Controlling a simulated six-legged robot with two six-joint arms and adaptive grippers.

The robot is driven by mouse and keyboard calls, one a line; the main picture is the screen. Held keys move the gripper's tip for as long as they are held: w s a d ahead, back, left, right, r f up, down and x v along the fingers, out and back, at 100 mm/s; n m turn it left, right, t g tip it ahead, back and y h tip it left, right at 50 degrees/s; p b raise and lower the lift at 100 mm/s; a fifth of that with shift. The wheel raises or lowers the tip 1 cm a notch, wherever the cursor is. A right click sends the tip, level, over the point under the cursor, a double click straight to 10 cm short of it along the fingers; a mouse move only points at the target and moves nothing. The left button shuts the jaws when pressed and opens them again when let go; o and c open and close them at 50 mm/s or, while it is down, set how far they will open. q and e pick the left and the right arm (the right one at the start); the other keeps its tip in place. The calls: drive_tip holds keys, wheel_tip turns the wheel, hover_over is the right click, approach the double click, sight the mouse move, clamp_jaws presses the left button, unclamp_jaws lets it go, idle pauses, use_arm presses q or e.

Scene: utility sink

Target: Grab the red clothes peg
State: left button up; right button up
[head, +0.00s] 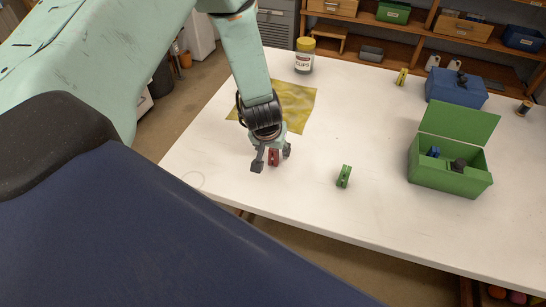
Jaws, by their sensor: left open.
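The red clothes peg (274,157) is on the white table (330,120), near its front left part. My left gripper (271,161) is right over it, with its fingers open on either side of the peg. I cannot tell whether the fingers touch it. The gripper body and wrist hide part of the area behind the peg. My right gripper is not in view.
A green peg (344,176) stands to the right. A yellow cloth (295,103) lies behind the gripper. An open green box (448,172), a blue box (457,90), a yellow peg (402,76) and a clips jar (305,55) are farther off. The table's middle is clear.

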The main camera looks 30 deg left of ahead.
use_arm(q)
drive_tip(key=shift+d, duration=0.15)
drive_tip(key=shift+c, duration=0.4)
drive_tip(key=c, duration=0.6)
drive_tip(key=shift+c, duration=1.3)
drive_tip(key=shift+w+r, duration=0.1)
